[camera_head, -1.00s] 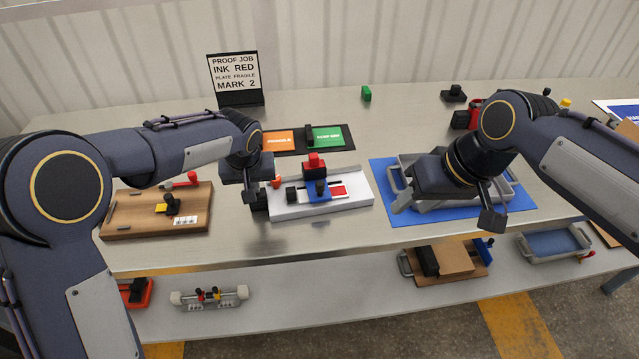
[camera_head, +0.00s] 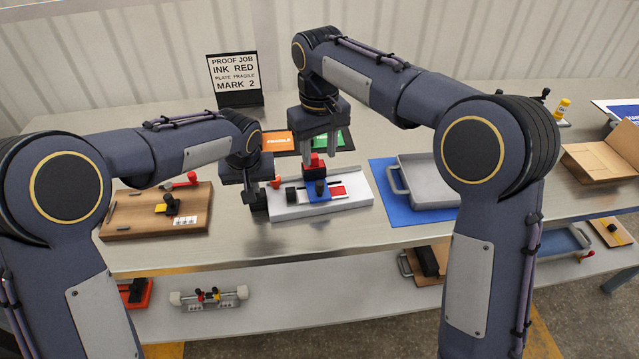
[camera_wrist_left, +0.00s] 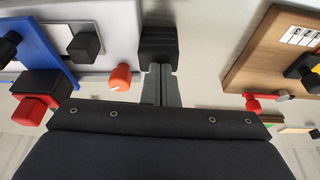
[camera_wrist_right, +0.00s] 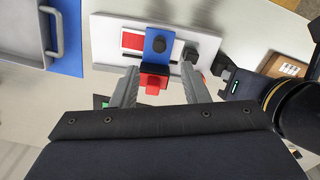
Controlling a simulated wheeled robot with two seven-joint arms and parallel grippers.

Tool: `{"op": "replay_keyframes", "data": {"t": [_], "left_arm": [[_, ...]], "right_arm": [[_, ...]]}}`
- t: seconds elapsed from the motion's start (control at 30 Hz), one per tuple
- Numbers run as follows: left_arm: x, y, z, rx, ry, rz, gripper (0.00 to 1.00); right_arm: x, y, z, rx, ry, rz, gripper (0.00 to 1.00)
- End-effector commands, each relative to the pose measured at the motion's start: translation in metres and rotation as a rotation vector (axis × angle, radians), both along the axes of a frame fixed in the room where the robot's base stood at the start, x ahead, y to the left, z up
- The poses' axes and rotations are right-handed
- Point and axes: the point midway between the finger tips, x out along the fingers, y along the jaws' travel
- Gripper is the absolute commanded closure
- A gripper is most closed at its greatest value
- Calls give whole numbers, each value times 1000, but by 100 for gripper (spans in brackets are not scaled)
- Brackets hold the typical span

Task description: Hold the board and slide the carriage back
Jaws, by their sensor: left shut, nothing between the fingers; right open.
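The white board (camera_head: 350,202) lies on the bench with a red rectangle and a dark slot on its top. The blue carriage (camera_head: 318,190) sits across the board, with a black knob in front and a red block (camera_head: 316,161) at its back. My right gripper (camera_head: 319,157) is open above the back of the carriage. In the right wrist view its fingers stand apart on either side of the red block (camera_wrist_right: 153,82).
A wooden board (camera_head: 150,224) with a red lever lies left. A grey tray (camera_head: 425,185) on a blue mat (camera_head: 400,212) stands right. Orange and green cards lie behind the carriage, near a sign (camera_head: 235,75). An open cardboard box (camera_head: 598,160) is far right.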

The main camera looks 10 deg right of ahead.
Motion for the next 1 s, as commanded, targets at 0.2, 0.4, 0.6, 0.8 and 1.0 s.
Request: {"op": "replay_keyframes", "data": {"t": [0.2, 0.4, 0.6, 0.8, 1.0], "left_arm": [[-4, 0, -7, 5, 17, 1, 100], [-4, 0, -7, 5, 17, 1, 100], [-4, 1, -7, 5, 17, 1, 100], [-4, 1, -7, 5, 17, 1, 100], [-4, 1, -7, 5, 17, 1, 100]], "right_arm": [[-2, -1, -47, -2, 6, -1, 59], [-1, -1, -82, -1, 4, -2, 59], [-1, -1, -101, 0, 1, -2, 59], [-1, -1, -104, 0, 0, -1, 59], [-1, -1, -104, 0, 0, -1, 67]]}}
